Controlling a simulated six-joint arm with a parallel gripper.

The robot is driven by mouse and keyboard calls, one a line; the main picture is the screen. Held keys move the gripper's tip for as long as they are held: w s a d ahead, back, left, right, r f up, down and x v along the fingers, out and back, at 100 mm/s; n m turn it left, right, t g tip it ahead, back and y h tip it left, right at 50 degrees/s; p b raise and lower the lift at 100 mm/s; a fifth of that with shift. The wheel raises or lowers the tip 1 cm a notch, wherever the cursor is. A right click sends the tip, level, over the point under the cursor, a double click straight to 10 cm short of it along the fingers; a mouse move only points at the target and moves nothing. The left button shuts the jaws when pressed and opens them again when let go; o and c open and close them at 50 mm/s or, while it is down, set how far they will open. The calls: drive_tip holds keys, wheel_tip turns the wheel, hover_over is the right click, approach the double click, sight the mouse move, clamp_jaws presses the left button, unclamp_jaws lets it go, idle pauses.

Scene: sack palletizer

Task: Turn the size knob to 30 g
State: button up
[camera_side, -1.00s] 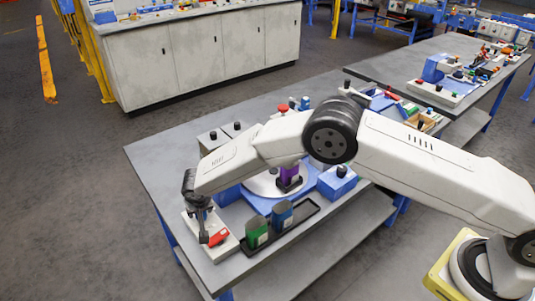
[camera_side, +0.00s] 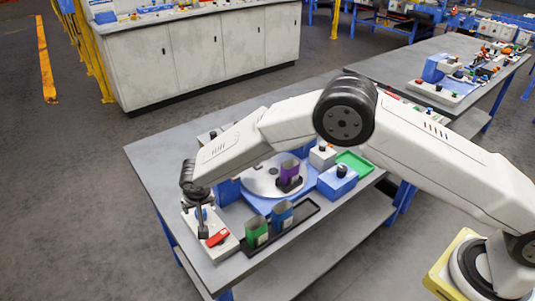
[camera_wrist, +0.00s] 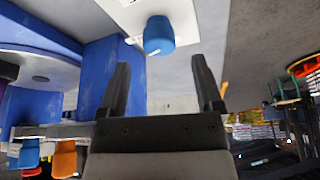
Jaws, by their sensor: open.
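A blue knob (camera_wrist: 159,36) stands on a white panel (camera_wrist: 185,12) in the wrist view, ahead of my gripper (camera_wrist: 160,76) and between the lines of its two fingers. The fingers are apart, with nothing between them. In the side view my gripper (camera_side: 203,231) points down over the white panel (camera_side: 226,249) at the table's near left corner. It partly hides the blue knob (camera_side: 200,212) there. A red lever (camera_side: 217,238) sits beside it on the same panel. No size marks are readable, and I cannot tell whether the fingers touch the knob.
A blue box with a black knob (camera_side: 342,170) is farther right.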

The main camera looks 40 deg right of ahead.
drive_tip(key=shift+v, duration=1.75)
drive_tip(key=shift+s+d+f+n, duration=0.2)
drive_tip(key=shift+d+n, duration=0.2)
drive_tip(key=shift+d, duration=0.15)
drive_tip(key=s+d+r+n, duration=0.1)
drive_tip(key=s+d+r, duration=0.15)
drive_tip(key=d, duration=0.35)
drive_tip(key=s+d+r+n+g, duration=0.1)
drive_tip(key=s+d+r, duration=0.1)
drive_tip(key=s+d, duration=0.25)
drive_tip(key=s+d+r+n, duration=0.1)
drive_tip(key=s+d+r, duration=0.1)
drive_tip(key=d, duration=0.4)
drive_tip(key=s+d+r, duration=0.2)
drive_tip(key=s+d, duration=0.2)
drive_tip(key=s, duration=0.4)
drive_tip(key=s+d+r+y, duration=0.1)
drive_tip(key=s+d+r, duration=0.1)
drive_tip(key=s+d, duration=0.3)
drive_tip(key=s, duration=0.4)
drive_tip(key=shift+d+m+g, duration=0.35)
drive_tip(key=shift+m+g, duration=0.05)
drive_tip(key=shift+w, duration=0.15)
